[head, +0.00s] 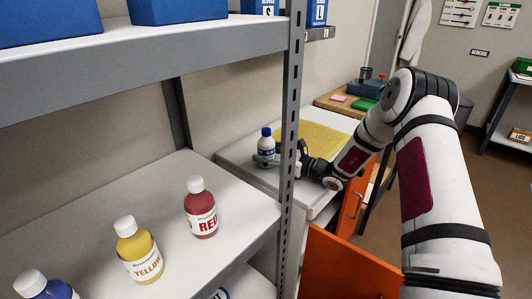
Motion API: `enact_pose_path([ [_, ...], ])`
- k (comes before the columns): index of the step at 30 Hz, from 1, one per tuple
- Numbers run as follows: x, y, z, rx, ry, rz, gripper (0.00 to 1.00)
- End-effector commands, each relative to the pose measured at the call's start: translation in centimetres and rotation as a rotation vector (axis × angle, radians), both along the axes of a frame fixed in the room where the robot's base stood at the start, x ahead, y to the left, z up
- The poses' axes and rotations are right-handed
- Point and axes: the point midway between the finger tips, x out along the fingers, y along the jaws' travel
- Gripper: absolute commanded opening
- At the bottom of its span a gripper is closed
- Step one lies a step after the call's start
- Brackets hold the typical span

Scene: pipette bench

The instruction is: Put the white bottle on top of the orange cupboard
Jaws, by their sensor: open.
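A white bottle (266,148) with a blue cap stands upright on the pale top of the orange cupboard (237,153), near its left end. My gripper (274,161) is open at the bottle's lower right side, low over the cupboard top. One finger seems to reach the bottle's base; whether it touches is too small to tell. A shelf post partly hides the gripper and wrist. The cupboard's orange doors (345,265) show below, and one stands open.
A grey shelf rack (150,62) fills the left, holding red (201,212), yellow (139,255) and blue (48,290) bottles. A yellow mat (318,138) lies on the cupboard top. A wooden table (335,105) stands behind.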

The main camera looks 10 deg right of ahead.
Motion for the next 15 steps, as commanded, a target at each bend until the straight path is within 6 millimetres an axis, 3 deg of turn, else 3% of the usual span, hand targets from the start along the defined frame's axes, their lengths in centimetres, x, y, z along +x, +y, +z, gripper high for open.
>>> enact_pose_path([
  [5, -0.5, -0.6, 0.4, -0.001, 0.001, -0.003, 0.66],
  [15, -5.2, -5.3, 0.4, 0.001, 0.002, -0.004, 0.66],
])
